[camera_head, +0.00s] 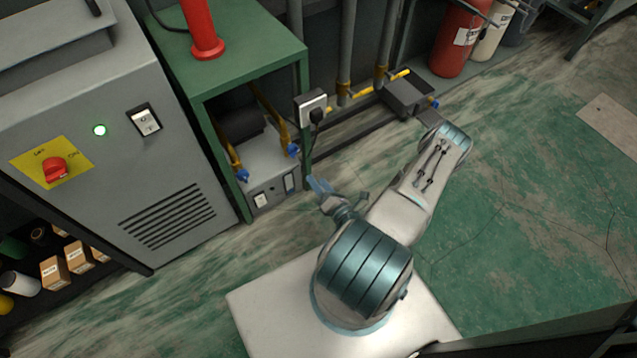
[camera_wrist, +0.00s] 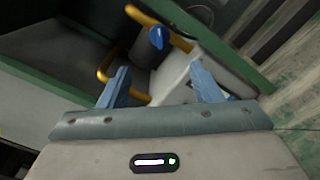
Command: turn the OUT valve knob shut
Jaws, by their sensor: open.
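Two blue valve knobs sit on yellow pipes at a grey machine (camera_head: 270,180) inside the green cabinet. The left knob (camera_head: 242,175) and the right knob (camera_head: 293,150) both show in the head view; I cannot read which is OUT. My gripper (camera_head: 321,185) is in front of the cabinet, low, to the right of the machine. In the wrist view my gripper (camera_wrist: 162,85) is open and empty, its two blue fingers apart. One blue knob (camera_wrist: 157,38) shows beyond the fingers, between them and apart from them. The other knob is not clearly visible there.
The green cabinet (camera_head: 272,45) has a front post close to my gripper, and a socket box (camera_head: 312,108) is on it. A large grey unit (camera_head: 160,130) stands at left. Pipes and a dark box (camera_head: 405,95) lie at right. The floor (camera_head: 530,220) at right is clear.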

